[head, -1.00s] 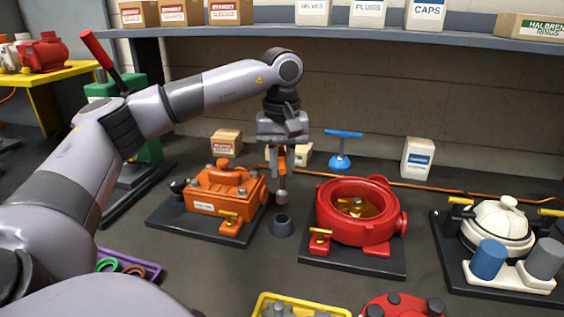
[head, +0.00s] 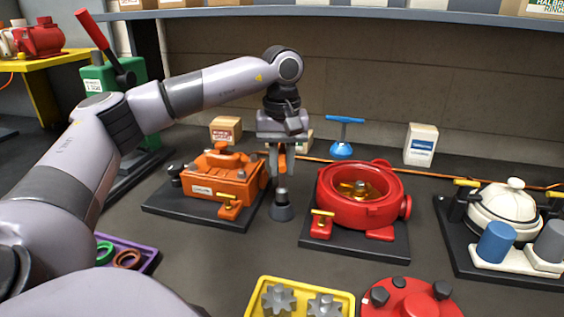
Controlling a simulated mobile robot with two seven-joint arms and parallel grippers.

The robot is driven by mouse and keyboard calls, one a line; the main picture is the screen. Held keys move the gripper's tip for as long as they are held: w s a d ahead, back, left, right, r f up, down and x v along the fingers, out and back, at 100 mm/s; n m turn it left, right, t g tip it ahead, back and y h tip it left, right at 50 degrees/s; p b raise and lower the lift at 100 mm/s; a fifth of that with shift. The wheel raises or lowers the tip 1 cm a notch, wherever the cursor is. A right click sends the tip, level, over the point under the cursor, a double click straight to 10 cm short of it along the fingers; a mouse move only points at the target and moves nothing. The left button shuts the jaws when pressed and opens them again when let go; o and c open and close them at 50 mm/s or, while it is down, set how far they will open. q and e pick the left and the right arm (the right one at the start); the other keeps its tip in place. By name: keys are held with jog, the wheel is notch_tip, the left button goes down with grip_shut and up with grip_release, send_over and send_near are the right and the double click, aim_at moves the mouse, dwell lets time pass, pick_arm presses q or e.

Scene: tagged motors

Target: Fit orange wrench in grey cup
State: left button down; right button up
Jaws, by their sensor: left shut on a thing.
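My left gripper (head: 283,154) points straight down and is shut on the orange wrench (head: 282,163). The wrench is upright, with its orange handle partly hidden between the fingers and its grey metal end below. The dark grey cup (head: 282,213) stands on the table directly under it. The wrench's lower end is at the cup's mouth; I cannot tell how far it sits inside. My right gripper is not in view.
An orange motor (head: 218,181) stands close left of the cup, a red motor housing (head: 362,213) close right. A blue T-handled tool stands in a blue holder (head: 341,151) behind. A yellow tray (head: 262,281) with gears is in front. Bare table lies between cup and tray.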

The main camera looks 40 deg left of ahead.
aim_at(282, 187)
pick_arm(q)
jog(key=shift+f+b, duration=0.95)
jog(key=shift+f, duration=1)
jog(key=c, duration=0.9)
grip_release()
notch_tip(282, 187, up, 6)
jog(key=p, duration=0.5)
jog(key=shift+p, duration=0.4)
jog(key=shift+r, duration=0.1)
